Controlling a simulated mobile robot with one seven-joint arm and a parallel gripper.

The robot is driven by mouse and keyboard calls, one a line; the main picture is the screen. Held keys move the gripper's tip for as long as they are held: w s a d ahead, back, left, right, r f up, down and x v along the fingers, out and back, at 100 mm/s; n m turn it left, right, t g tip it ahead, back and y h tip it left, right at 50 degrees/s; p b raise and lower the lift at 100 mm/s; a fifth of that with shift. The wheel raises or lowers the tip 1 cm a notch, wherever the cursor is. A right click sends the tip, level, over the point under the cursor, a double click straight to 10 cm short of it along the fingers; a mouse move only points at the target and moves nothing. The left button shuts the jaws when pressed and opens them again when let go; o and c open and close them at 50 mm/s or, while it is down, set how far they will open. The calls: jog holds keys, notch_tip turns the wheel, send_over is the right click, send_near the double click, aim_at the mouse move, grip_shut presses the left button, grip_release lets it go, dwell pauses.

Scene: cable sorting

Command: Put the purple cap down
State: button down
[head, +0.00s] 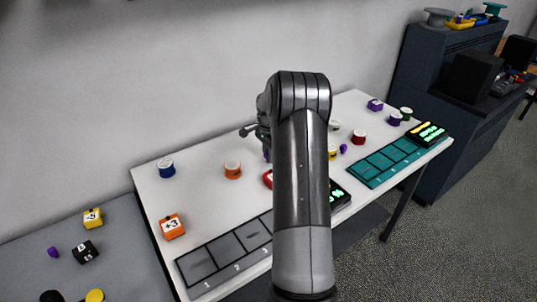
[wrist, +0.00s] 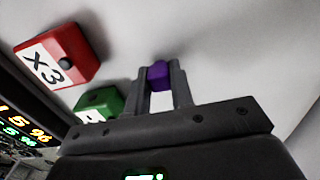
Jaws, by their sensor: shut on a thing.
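The purple cap (wrist: 159,76) is held between the two fingertips of my gripper (wrist: 160,82) in the wrist view. The white table surface shows beyond it; I cannot tell whether the cap touches it. In the head view my arm hides most of the gripper, and a bit of purple (head: 267,155) shows at the arm's left edge, probably the held cap. Another small purple piece (head: 343,149) lies on the table right of my arm, and one more (head: 53,252) lies on the grey surface at the lower left.
A red x3 block (wrist: 62,58) and a green block (wrist: 98,103) are left of the gripper. A grey numbered tray (head: 222,262) and a teal tray (head: 386,163) lie along the front edge. Blue (head: 166,168) and orange (head: 232,169) spools stand at left, with clear table around them.

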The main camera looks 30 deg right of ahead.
jog(key=shift+f, duration=0.2)
jog(key=c, duration=1.3)
grip_release()
jog(key=shift+o, duration=0.2)
